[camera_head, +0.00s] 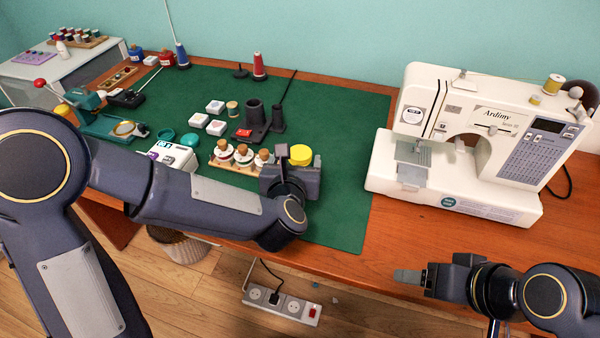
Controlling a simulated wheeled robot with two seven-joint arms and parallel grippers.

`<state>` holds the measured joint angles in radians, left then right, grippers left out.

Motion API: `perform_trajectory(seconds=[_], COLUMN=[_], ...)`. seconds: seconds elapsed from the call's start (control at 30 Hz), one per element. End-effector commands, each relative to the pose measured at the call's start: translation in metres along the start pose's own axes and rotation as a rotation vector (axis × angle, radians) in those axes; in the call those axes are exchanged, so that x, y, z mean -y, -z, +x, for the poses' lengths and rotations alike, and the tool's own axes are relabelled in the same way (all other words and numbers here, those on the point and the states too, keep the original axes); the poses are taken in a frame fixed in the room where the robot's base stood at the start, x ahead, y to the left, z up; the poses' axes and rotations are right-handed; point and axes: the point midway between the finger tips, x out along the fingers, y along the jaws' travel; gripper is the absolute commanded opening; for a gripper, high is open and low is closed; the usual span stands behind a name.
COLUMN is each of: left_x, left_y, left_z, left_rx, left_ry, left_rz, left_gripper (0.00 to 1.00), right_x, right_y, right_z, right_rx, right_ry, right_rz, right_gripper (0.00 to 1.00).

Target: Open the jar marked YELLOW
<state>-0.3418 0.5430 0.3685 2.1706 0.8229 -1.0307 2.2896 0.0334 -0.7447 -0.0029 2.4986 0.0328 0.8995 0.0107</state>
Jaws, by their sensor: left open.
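Several small jars with cork stoppers stand in a row in a light wooden rack (228,165) on the green mat. The left one (222,147), the second (242,151) and the third (262,157) show white fronts, but I cannot read any marking, so I cannot tell which is marked YELLOW. My left gripper (284,162) is open at the right end of the row and hides that end. A round yellow thing (300,154) shows just behind it.
A white sewing machine (470,140) fills the right of the table. Dark cylindrical holders (256,118) and small white boxes (198,120) stand behind the jars. A power strip (282,304) lies below. The mat's right side is clear.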

Motion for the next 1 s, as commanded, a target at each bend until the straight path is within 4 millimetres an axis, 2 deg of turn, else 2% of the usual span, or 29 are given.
perform_trajectory(seconds=[0.4, 0.67, 0.77, 1.0], left_x=[0.006, 0.005, 0.005, 0.005], left_y=[0.004, 0.004, 0.004, 0.004], left_z=[0.054, 0.058, 0.058, 0.057], left_rx=[0.0, 0.001, 0.001, 0.001], left_ry=[0.001, 0.001, 0.001, 0.001], left_rz=[0.002, 0.003, 0.003, 0.003], left_gripper=[0.73, 0.73, 0.62, 0.31], right_x=[0.002, 0.002, 0.002, 0.002], right_y=[0.002, 0.002, 0.002, 0.002], right_z=[-0.004, -0.004, -0.004, -0.004], right_rx=[0.001, 0.001, 0.001, 0.001], right_ry=[-0.001, -0.001, -0.001, -0.001], right_rz=[-0.001, -0.001, -0.001, -0.001], right_gripper=[0.68, 0.68, 0.68, 0.68])
